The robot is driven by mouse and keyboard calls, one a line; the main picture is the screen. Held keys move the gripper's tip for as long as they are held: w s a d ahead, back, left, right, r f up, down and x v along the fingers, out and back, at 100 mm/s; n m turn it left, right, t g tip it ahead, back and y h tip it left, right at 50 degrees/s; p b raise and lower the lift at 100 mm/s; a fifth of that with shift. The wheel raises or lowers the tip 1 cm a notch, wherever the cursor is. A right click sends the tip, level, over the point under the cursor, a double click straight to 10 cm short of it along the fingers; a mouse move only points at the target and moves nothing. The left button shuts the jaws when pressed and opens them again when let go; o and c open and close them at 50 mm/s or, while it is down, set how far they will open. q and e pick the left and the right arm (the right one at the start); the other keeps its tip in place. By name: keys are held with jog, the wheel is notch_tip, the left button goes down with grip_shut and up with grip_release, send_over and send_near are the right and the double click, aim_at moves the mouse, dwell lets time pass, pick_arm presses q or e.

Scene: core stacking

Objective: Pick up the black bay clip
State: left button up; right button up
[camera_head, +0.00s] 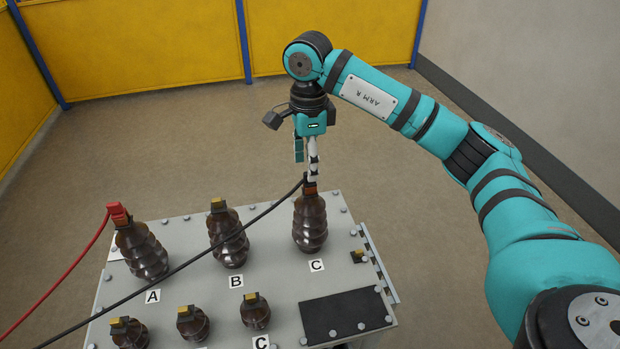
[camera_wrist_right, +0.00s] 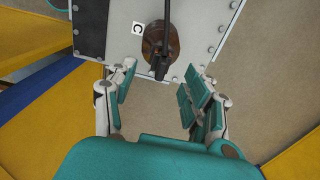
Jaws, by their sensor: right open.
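The black bay clip (camera_wrist_right: 159,68) sits on top of the tall brown insulator C (camera_head: 310,224), with a black cable (camera_head: 205,239) running from it to the lower left. In the head view the clip is mostly hidden behind my right gripper (camera_head: 306,166). My right gripper points down just above insulator C, fingers apart. In the right wrist view its open fingers (camera_wrist_right: 155,92) stand left and right, and the clip shows between their lines, a little beyond; I see no contact. My left gripper is not in view.
Tall insulators A (camera_head: 145,252), with a red clip (camera_head: 118,213) and red cable, and B (camera_head: 229,240) stand left of C on a bolted grey plate (camera_head: 190,284). Several short insulators stand in front. A black panel (camera_head: 345,313) lies front right. The floor behind is clear.

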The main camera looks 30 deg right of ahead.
aim_at(311, 188)
jog(key=shift+s+f, duration=0.1)
jog(key=shift+f, duration=0.1)
jog(key=shift+f+p, duration=0.3)
jog(key=shift+f, duration=0.05)
jog(key=f, duration=0.2)
jog(key=f+p, duration=0.1)
jog(key=shift+w+d+f, duration=0.2)
jog(key=shift+f, duration=0.15)
jog(key=shift+f+p, duration=0.3)
jog(key=shift+f, duration=0.1)
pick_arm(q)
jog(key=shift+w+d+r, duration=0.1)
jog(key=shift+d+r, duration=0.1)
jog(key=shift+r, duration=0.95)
pick_arm(e)
grip_shut()
